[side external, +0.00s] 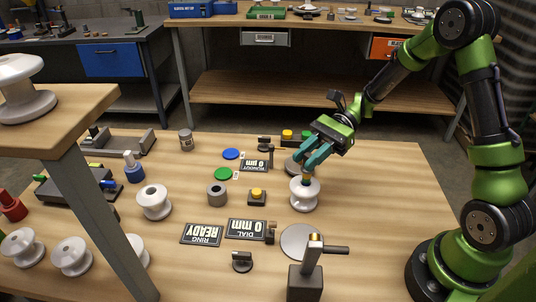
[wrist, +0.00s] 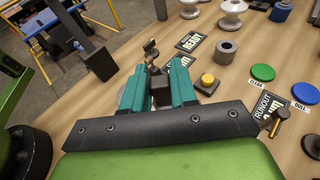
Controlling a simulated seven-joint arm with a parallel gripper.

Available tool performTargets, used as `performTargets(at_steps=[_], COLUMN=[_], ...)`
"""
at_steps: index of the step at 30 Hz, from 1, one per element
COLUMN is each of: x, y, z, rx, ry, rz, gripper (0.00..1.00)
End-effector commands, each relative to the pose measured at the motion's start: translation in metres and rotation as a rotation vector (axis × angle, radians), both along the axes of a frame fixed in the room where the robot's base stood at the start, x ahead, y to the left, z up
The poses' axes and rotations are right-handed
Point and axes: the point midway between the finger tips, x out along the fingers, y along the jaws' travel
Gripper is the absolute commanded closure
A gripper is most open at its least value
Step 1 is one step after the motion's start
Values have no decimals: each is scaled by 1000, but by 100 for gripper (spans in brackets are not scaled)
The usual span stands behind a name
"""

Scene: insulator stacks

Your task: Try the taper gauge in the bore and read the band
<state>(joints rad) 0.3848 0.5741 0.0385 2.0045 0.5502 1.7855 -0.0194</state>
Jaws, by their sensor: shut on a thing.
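A white spool-shaped insulator (side external: 304,199) stands upright on the bench below my gripper (side external: 311,163). My gripper points down, with its teal fingers just above the insulator's top. In the wrist view my gripper (wrist: 165,84) is shut on a dark block (wrist: 160,92), which looks like the handle of the taper gauge.
A DIAL sign (side external: 246,229) reads 0 mm and a RING sign (side external: 202,235) reads READY. A yellow-topped button (side external: 257,196), a grey ring (side external: 217,195) and another white insulator (side external: 154,202) stand to the left. A round plate (side external: 300,241) and dark post (side external: 306,280) stand in front.

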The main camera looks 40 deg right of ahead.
Motion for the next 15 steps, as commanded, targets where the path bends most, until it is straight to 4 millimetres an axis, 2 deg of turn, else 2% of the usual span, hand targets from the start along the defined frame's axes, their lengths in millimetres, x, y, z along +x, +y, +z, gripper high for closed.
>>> performTargets(at_steps=[15], x=[0], y=[0], z=[-8], rx=[1], ry=[1], rz=[0], gripper=[100])
